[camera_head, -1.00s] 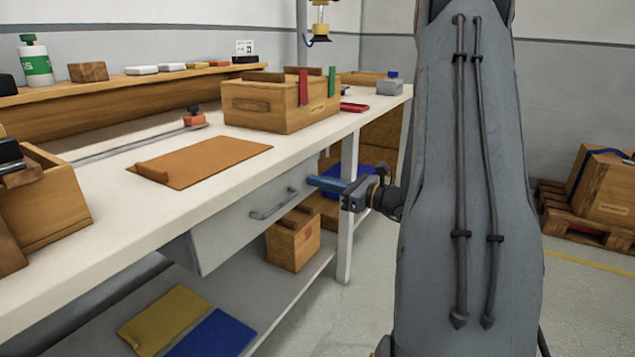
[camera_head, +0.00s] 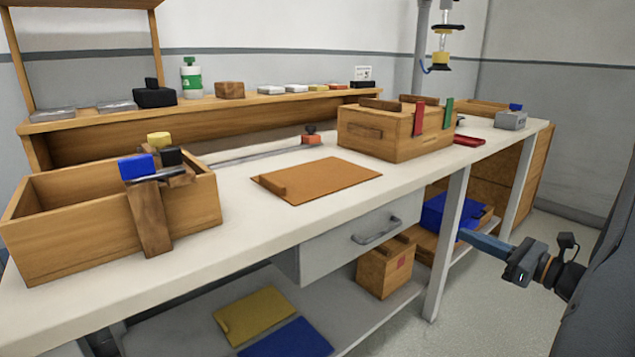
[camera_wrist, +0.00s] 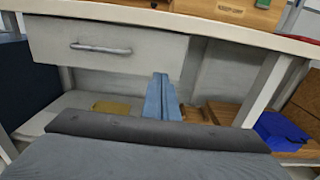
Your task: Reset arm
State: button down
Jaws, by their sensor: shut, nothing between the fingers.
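My gripper (camera_head: 470,238) shows at the right of the head view, its blue-grey fingers pointing left beside the front of the workbench (camera_head: 225,236). The fingers are closed together with nothing between them. In the wrist view my gripper (camera_wrist: 162,82) points ahead toward the bench front, below the tabletop edge. The drawer (camera_head: 350,238) with a grey handle (camera_head: 376,231) is shut and lies to the left of the fingers. It also shows in the wrist view (camera_wrist: 140,48). No contact between gripper and bench can be made out.
A wooden box (camera_head: 372,141) and brown mat (camera_head: 318,180) are on the bench, with an open crate (camera_head: 75,248) at left. Below are a small wooden box (camera_head: 385,272), a blue bin (camera_head: 446,213) and a bench leg (camera_head: 447,245) near my gripper. Open floor lies right of the bench.

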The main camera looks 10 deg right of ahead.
jog(key=s+a+f+n+g+y, duration=0.1)
jog(key=s+a+f+n+g, duration=0.1)
jog(key=a+n+g, duration=0.6)
jog(key=s+a+f+n+g+y, duration=0.2)
jog(key=a+g, duration=0.1)
jog(key=a, duration=0.9)
jog(key=s+a+f+n+g+h, duration=0.5)
jog(key=s+n+h, duration=0.3)
jog(key=n, duration=0.5)
jog(key=w+a+r+n+t+h, duration=0.3)
jog(key=a+r+n, duration=0.1)
jog(key=n, duration=0.4)
jog(key=s+a+r+n+g+p, duration=0.1)
jog(key=s+a+r+n+g, duration=0.2)
jog(key=s+a+r, duration=0.65)
jog(key=s+d+r+m+p, duration=0.2)
jog(key=d+r+p, duration=0.8)
jog(key=p, duration=1.1)
notch_tip(320, 180, up, 2)
jog(key=shift+r+m, duration=0.25)
jog(key=shift+m, duration=0.55)
